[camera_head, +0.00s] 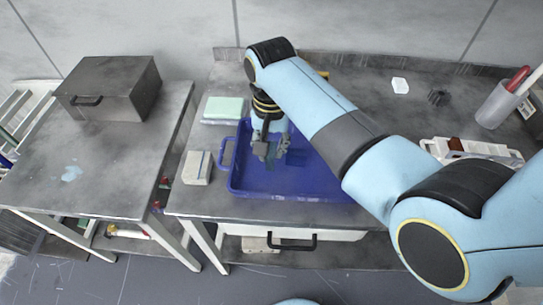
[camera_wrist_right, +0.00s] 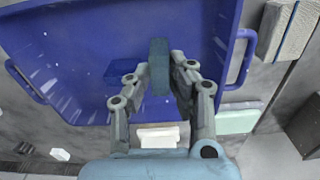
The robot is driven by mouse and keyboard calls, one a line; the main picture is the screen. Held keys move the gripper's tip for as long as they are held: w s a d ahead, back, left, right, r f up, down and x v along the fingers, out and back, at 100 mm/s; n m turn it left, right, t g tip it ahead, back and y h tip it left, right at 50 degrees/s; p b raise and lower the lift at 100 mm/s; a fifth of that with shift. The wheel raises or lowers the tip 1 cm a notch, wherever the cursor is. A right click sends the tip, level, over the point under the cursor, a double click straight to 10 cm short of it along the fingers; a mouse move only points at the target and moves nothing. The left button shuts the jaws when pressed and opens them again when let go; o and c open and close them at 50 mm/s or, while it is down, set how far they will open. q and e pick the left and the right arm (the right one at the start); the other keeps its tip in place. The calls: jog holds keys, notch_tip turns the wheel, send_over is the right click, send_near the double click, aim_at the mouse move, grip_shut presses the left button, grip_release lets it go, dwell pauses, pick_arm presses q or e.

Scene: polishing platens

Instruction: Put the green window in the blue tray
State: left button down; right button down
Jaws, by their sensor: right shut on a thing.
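The blue tray (camera_head: 300,185) lies on the workbench in the head view, and its floor and walls fill much of the wrist view (camera_wrist_right: 75,45). My right gripper (camera_head: 268,152) points down over the left part of the tray. In the wrist view the right gripper (camera_wrist_right: 160,68) is shut on a small dark teal-green block, the green window (camera_wrist_right: 158,72). The window is over the tray; I cannot tell whether it touches the tray floor. In the head view the gripper mostly hides it. My left gripper is not in view.
A pale green block (camera_head: 223,109) and a beige block (camera_head: 198,167) lie left of the tray. A white holder (camera_head: 470,149) and a grey cup with a red-handled tool (camera_head: 496,106) stand to the right. A dark metal box (camera_head: 108,85) sits on the left table.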

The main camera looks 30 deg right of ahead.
aim_at(271, 150)
notch_tip(271, 150, down, 4)
jog(key=shift+r, duration=0.2)
jog(key=shift+f, duration=0.15)
jog(key=c, duration=1.2)
grip_release()
jog(key=shift+f, duration=0.1)
notch_tip(271, 150, up, 12)
jog(key=shift+r+p, duration=0.15)
jog(key=shift+p, duration=0.35)
jog(key=shift+s, duration=0.1)
